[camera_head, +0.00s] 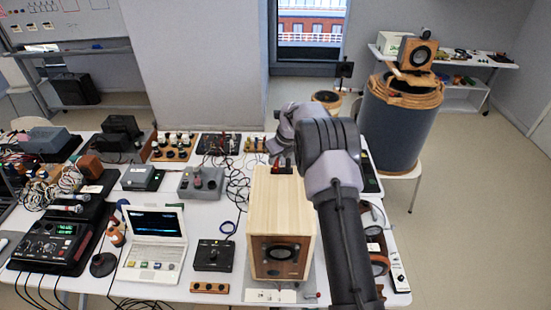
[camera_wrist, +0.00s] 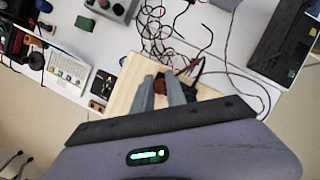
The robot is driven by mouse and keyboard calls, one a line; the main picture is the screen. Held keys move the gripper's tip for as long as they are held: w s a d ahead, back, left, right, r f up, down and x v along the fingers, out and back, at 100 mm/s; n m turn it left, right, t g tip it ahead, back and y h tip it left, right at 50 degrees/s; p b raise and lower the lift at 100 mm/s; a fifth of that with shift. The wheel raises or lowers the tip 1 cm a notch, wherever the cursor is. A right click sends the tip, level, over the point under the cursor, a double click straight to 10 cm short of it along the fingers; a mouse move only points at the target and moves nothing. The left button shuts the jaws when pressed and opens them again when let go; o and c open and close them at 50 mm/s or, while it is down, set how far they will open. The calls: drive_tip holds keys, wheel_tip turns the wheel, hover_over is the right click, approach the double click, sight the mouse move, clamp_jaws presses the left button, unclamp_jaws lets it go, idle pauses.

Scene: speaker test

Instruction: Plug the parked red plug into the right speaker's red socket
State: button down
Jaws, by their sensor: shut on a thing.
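A pale wooden speaker (camera_head: 284,205) stands on the white table with its dark driver facing front. Its wooden top shows in the wrist view (camera_wrist: 122,95). My gripper (camera_head: 281,160) is at the speaker's back top edge. In the wrist view my gripper (camera_wrist: 160,79) is shut on a red plug (camera_wrist: 160,86), which shows between the two grey fingers. The red socket is not clearly visible. I cannot tell whether the plug touches it. Another speaker (camera_head: 416,54) stands on a blue drum at the back right.
Black cables (camera_wrist: 160,35) lie loosely on the table behind the speaker. A laptop (camera_head: 155,240), a black box (camera_head: 213,255) and a grey box (camera_head: 201,182) stand to its left. Several devices crowd the table's left side.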

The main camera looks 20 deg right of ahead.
drive_tip(key=shift+f, duration=0.35)
drive_tip(key=c, duration=1.3)
unclamp_jaws()
drive_tip(key=shift+r+p, duration=1.75)
drive_tip(key=shift+r, duration=2.1)
drive_tip(key=shift+f, duration=0.1)
